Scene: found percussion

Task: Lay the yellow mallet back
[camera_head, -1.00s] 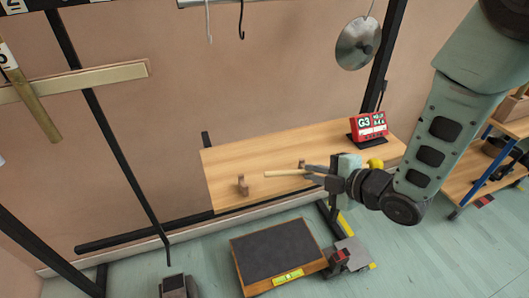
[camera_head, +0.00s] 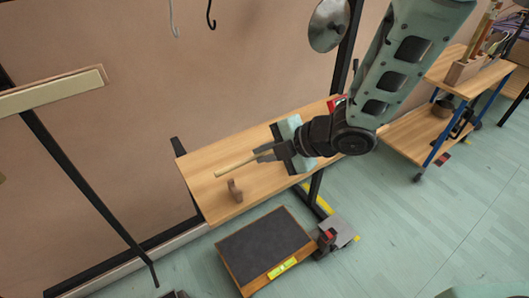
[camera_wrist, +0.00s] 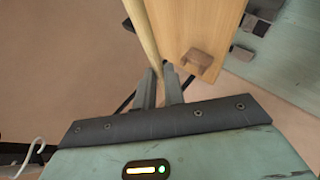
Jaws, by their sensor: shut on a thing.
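The mallet is in my gripper (camera_head: 263,153), which is shut on its pale wooden handle (camera_head: 232,167). The handle points left, above the wooden bench (camera_head: 200,172). The yellow head is hidden in the head view behind my gripper and arm. A small brown wooden rest (camera_head: 235,190) stands at the bench's left end, just below the handle's free end in the picture and apart from it. In the wrist view, the handle (camera_wrist: 151,35) runs up from between my fingertips (camera_wrist: 161,82), left of the bench (camera_wrist: 190,20) and the rest (camera_wrist: 197,58).
A metal disc (camera_head: 329,25) hangs behind the bench. A red display (camera_head: 337,103) is mostly hidden by my arm. A dark pad (camera_head: 262,245) lies on the floor in front. A blue-framed cart (camera_head: 425,135) stands right. The bench's left part is clear around the rest.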

